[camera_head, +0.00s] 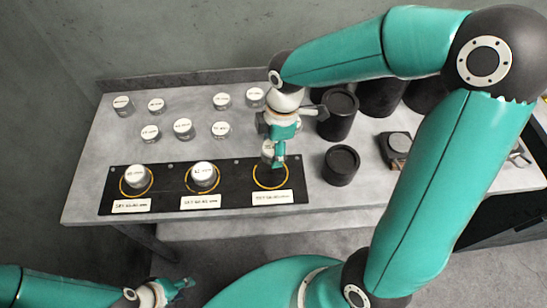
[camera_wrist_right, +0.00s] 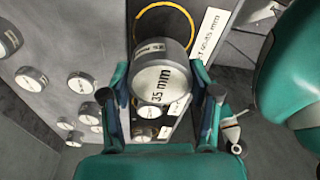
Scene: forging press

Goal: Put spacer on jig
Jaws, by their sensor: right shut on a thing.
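The jig (camera_head: 230,200) is a black board with three yellow rings along the table's front. A grey spacer stands in the left ring (camera_head: 135,177) and another in the middle ring (camera_head: 203,175). My right gripper (camera_head: 276,153) is shut on a grey spacer (camera_wrist_right: 162,74) with a white top marked 35 mm. It holds this spacer over the back part of the right ring (camera_head: 270,186); whether it touches the board is unclear. In the wrist view the yellow ring (camera_wrist_right: 166,6) shows just beyond the spacer. My left gripper (camera_head: 181,288) is low at the left, away from the table; its opening is unclear.
Several loose spacers (camera_head: 183,128) stand on the grey table (camera_head: 85,195) behind the jig. Black cylinders (camera_head: 341,165) and a dark block with a round grey top (camera_head: 397,146) stand to the right. White labels (camera_head: 272,198) lie along the jig's front.

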